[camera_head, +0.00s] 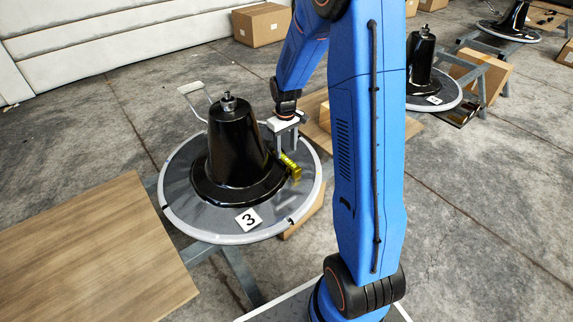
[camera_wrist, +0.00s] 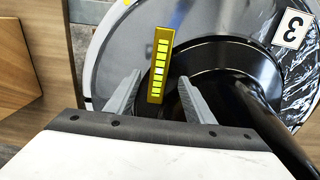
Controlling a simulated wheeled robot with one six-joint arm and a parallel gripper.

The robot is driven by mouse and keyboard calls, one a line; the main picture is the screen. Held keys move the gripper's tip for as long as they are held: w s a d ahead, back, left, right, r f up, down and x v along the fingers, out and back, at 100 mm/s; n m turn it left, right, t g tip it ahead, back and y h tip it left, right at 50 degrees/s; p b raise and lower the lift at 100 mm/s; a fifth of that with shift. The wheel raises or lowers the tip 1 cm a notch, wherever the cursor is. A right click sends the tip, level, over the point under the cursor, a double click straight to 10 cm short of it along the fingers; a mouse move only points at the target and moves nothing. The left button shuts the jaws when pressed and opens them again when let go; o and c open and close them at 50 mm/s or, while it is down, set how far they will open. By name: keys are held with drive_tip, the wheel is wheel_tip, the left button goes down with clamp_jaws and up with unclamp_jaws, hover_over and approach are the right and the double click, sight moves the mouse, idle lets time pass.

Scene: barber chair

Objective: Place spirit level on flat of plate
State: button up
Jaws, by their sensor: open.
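The spirit level (camera_head: 290,166) is a short yellow bar on the grey round plate (camera_head: 190,214), right of the black cone (camera_head: 238,145). In the wrist view the level (camera_wrist: 161,66) lies along the plate (camera_wrist: 125,48), with a row of bright yellow cells on its face. My gripper (camera_head: 285,150) is above the plate, close to the level. In the wrist view my gripper (camera_wrist: 160,88) is open, with one finger on each side of the level's near end and gaps visible. Whether the level lies fully flat is hard to tell.
A card marked 3 (camera_head: 248,219) lies on the plate's front. A wooden board (camera_head: 95,255) is at the left front. Another black cone (camera_head: 420,62) on a plate stands behind right, and a cardboard box (camera_head: 262,24) is at the back.

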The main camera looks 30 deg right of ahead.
sight(287, 160)
drive_tip(key=shift+s+d+f, duration=0.1)
drive_tip(key=shift+d+f, duration=0.05)
drive_tip(key=shift+f, duration=3.4)
drive_tip(key=shift+c, duration=0.5)
clamp_jaws()
